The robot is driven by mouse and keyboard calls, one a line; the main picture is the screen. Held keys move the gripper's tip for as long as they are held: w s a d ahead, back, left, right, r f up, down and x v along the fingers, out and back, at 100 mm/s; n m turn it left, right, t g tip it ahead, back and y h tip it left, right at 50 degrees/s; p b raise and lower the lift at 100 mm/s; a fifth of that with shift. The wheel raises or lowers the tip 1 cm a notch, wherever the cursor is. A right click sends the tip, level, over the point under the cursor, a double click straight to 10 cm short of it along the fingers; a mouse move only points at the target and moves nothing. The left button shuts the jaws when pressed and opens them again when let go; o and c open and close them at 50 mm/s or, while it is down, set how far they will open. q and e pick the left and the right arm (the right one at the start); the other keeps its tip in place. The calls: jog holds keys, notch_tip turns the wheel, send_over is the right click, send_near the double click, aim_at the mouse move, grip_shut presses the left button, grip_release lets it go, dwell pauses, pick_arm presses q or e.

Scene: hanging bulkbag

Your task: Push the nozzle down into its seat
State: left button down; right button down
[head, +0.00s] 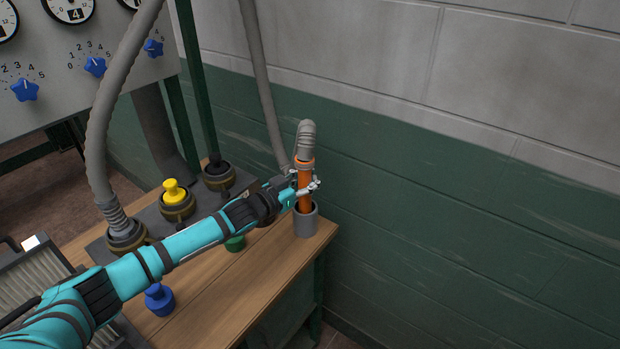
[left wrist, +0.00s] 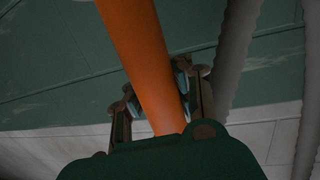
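The orange nozzle (head: 305,198) stands nearly upright at the far right corner of the bench, with a grey hose bending off its top. Its lower end is inside the mouth of a grey cylindrical seat (head: 305,224); how deep it sits is hidden. My left gripper (head: 307,187) reaches in from the left and is shut around the middle of the nozzle, above the seat. In the left wrist view, the orange nozzle (left wrist: 148,62) passes between the two fingers, which lie against its sides. The seat is not visible there. My right gripper is not in view.
The wooden bench (head: 215,300) carries dark sockets with a yellow plug (head: 175,192) and a grey hose (head: 107,130). Green (head: 235,243) and blue (head: 159,299) plugs stand near my left arm. A dial panel (head: 85,60) is at upper left; a wall (head: 450,200) stands behind the bench.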

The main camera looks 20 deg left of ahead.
pick_arm(q)
jog(key=shift+f+b, duration=0.35)
jog(key=shift+f, duration=0.3)
jog(key=c, duration=1.1)
grip_release()
jog(key=shift+c, duration=0.2)
jog(key=shift+s, duration=0.1)
jog(key=v, duration=1.2)
